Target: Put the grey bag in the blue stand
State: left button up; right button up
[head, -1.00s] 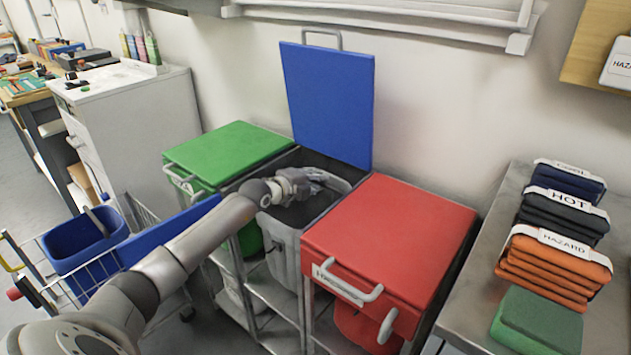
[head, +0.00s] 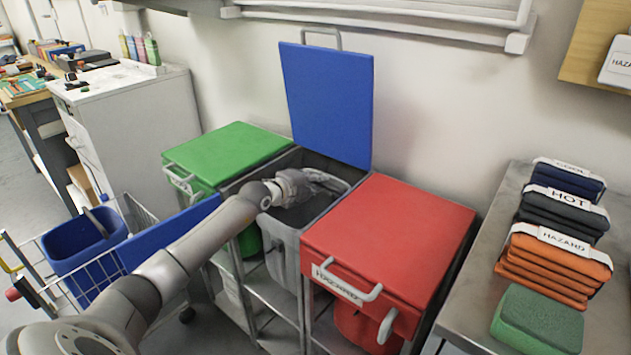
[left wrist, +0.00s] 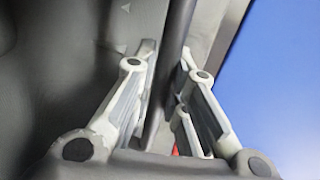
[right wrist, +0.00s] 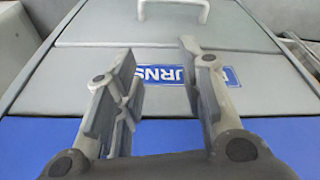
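The grey bag (head: 287,262) is down inside the frame of the blue stand, between the green-lidded and red-lidded stands. The blue lid (head: 330,105) stands raised against the wall. My left gripper (head: 328,183) is over the bag's mouth, towards its far right side. In the left wrist view, its fingers (left wrist: 166,75) lie on either side of a narrow dark grey edge, close to it; whether they press on it I cannot tell. The blue lid (left wrist: 275,80) fills the right of that view. My right gripper (right wrist: 158,75) is open and empty, seen only in its wrist view.
The green lid (head: 228,155) and red lid (head: 390,240) are closed on either side. A steel counter (head: 465,270) with folded packs stands at right. A wire cart (head: 105,275) with a blue bin is at left. The right wrist view shows a grey panel with a partly hidden label.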

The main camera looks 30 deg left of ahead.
pick_arm(q)
jog(key=o, duration=0.5)
jog(key=f, duration=0.2)
jog(key=shift+s+f+g, duration=0.3)
jog(key=shift+c, duration=0.2)
jog(key=shift+o, duration=0.3)
jog(key=shift+w+r, duration=0.1)
jog(key=shift+r, duration=0.05)
